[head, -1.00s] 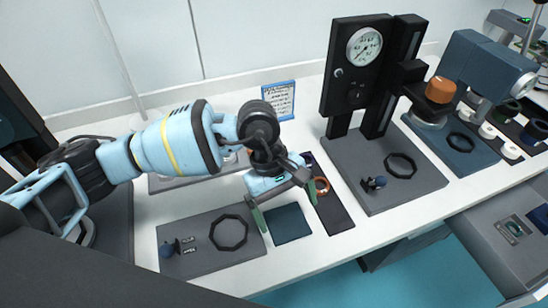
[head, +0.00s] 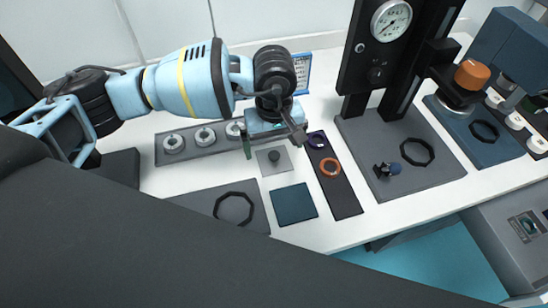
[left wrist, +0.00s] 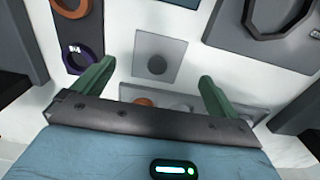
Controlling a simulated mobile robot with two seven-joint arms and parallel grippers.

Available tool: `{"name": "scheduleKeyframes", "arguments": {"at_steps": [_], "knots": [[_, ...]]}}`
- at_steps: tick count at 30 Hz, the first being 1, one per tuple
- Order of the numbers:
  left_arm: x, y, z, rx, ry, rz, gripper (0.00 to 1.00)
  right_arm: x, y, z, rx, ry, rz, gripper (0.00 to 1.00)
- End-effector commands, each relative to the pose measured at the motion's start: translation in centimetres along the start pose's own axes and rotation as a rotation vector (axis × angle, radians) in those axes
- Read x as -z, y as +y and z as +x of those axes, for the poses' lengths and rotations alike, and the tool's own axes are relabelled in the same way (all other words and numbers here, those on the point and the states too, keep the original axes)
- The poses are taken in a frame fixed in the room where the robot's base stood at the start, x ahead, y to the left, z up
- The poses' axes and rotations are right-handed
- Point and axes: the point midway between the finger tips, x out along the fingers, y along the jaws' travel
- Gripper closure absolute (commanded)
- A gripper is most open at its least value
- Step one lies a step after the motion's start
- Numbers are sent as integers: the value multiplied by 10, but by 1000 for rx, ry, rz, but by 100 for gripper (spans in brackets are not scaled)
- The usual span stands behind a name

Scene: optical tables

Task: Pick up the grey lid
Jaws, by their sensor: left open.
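The grey lid is a flat grey square with a round dark knob (head: 274,160), lying on the white table. In the left wrist view the grey lid (left wrist: 172,50) shows between and beyond the fingertips. My left gripper (head: 272,142) is open and empty, its green fingers apart at the lid's far side in the head view. In the left wrist view the fingers of the left gripper (left wrist: 155,73) are spread either side of the lid's knob, not touching it. The height above the lid is hard to tell. My right gripper is not in view.
A teal square (head: 294,204) lies in front of the lid. A dark strip (head: 344,199) with purple and orange rings lies to the right. A grey tray (head: 182,156) with white round pieces is at left. A black gauge stand (head: 358,75) rises at right.

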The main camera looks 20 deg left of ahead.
Motion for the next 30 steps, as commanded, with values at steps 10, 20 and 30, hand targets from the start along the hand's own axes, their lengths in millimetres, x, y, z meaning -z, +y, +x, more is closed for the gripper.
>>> {"name": "scheduleKeyframes", "arguments": {"at_steps": [10, 20, 30], "knots": [[-4, 2, 44, 2, -1, 0, 2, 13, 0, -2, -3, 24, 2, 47], [-4, 2, 49, 1, 0, 0, 4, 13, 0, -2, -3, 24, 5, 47], [-4, 2, 48, 1, 0, 0, 49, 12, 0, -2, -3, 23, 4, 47]]}}
